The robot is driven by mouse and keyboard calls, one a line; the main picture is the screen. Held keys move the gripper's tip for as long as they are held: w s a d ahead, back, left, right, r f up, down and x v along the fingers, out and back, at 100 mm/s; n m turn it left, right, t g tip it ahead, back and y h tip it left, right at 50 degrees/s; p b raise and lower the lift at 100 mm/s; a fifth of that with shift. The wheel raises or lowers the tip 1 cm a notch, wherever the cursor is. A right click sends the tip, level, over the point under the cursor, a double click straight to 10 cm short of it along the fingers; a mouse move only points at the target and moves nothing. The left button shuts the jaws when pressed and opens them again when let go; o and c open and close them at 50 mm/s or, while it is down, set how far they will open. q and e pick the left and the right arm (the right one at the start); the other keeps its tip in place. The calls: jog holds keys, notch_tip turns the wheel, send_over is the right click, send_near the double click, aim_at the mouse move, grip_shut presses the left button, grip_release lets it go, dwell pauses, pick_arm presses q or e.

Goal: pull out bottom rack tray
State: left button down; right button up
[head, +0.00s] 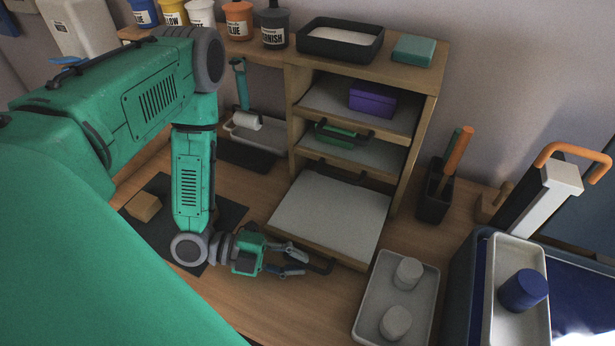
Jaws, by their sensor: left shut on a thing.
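The wooden rack (425,100) stands at the back with its trays stacked one above another. The bottom rack tray (330,215), with a pale flat surface, extends well out of the rack toward me. It looks empty. My left gripper (304,262) is at the front edge of this tray, shut on its dark handle (322,266). The middle tray (375,152) holds a green thing behind its dark handle. The top tray (335,100) holds a purple box (372,99). My right gripper does not show.
A grey tray (372,318) with two pale cylinders lies right of the pulled-out tray. A dark holder (434,203) with handles stands right of the rack. A dark mat (158,228) with a wooden block (143,206) lies left. Paint pots line the shelf above.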

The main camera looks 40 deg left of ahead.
pick_arm(q)
jog(key=shift+s+d, duration=0.3)
jog(key=shift+s, duration=0.5)
jog(key=shift+f, duration=0.1)
jog(key=shift+s, duration=0.15)
jog(key=c, duration=1.9)
grip_release()
jog(key=shift+d, duration=0.15)
